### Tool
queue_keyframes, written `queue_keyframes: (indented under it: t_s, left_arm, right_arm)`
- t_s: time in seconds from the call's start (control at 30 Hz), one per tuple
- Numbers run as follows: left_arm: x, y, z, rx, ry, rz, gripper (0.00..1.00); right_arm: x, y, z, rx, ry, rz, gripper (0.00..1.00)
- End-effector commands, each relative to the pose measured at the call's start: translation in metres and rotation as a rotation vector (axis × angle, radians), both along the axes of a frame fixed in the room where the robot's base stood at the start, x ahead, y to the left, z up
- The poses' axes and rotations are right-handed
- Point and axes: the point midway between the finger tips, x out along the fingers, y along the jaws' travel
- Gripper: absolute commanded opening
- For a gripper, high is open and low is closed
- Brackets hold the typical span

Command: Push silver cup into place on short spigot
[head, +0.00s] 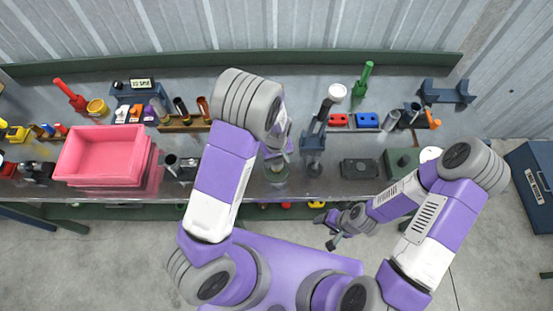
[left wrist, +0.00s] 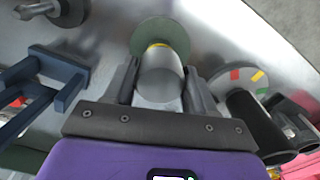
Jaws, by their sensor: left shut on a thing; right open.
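The silver cup (left wrist: 160,78) is between the two fingers of my left gripper (left wrist: 160,90), which is shut on it. Beyond the cup's far end is a round green base (left wrist: 160,32). A thin yellow band (left wrist: 158,44) shows between cup and base; the rest of the short spigot is hidden, and I cannot tell how far the cup sits over it. In the head view my left gripper (head: 278,148) is over the bench's front half, with the green base (head: 275,172) just below it. My right gripper (head: 333,228) is open and empty in front of the bench edge.
A dark blue stand (head: 313,140) is close to the right of the left gripper. A pink bin (head: 104,156) is at the left. A dark cylinder on a colour-marked disc (left wrist: 255,118) stands beside the gripper. A dark box (head: 359,168) lies right.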

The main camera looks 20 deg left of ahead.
Motion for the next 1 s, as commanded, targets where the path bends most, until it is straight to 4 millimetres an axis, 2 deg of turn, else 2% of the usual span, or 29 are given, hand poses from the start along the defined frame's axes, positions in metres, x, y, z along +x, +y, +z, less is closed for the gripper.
queue_keyframes:
  t_s: [0.13, 0.17, 0.3, 0.37, 0.67, 0.77, 1.0]
  left_arm:
    - [-0.001, 0.0, -0.001, 0.0, 0.004, -0.001, 0.29]
    - [-0.001, 0.0, -0.001, 0.0, 0.004, -0.001, 0.57]
    - [-0.001, 0.0, -0.001, 0.0, 0.004, -0.001, 0.78]
    - [-0.001, 0.0, -0.001, 0.001, 0.003, -0.001, 0.85]
    - [-0.001, 0.0, 0.002, 0.0, 0.001, -0.001, 0.85]
    - [0.0, -0.001, 0.012, -0.001, -0.001, -0.001, 0.85]
    - [0.0, -0.001, 0.053, -0.001, -0.002, -0.002, 0.85]
  right_arm:
    - [0.0, 0.0, 0.0, 0.0, 0.0, 0.0, 0.63]
    - [0.0, 0.0, 0.0, 0.0, 0.0, 0.0, 0.63]
    - [0.0, 0.0, 0.0, 0.0, 0.0, 0.0, 0.63]
    - [0.0, 0.0, 0.0, 0.0, 0.0, 0.0, 0.63]
    - [0.0, 0.0, 0.0, 0.0, 0.0, 0.0, 0.63]
    - [0.0, 0.0, 0.001, 0.0, 0.0, 0.0, 0.63]
    - [0.0, 0.0, 0.003, 0.0, 0.0, 0.0, 0.63]
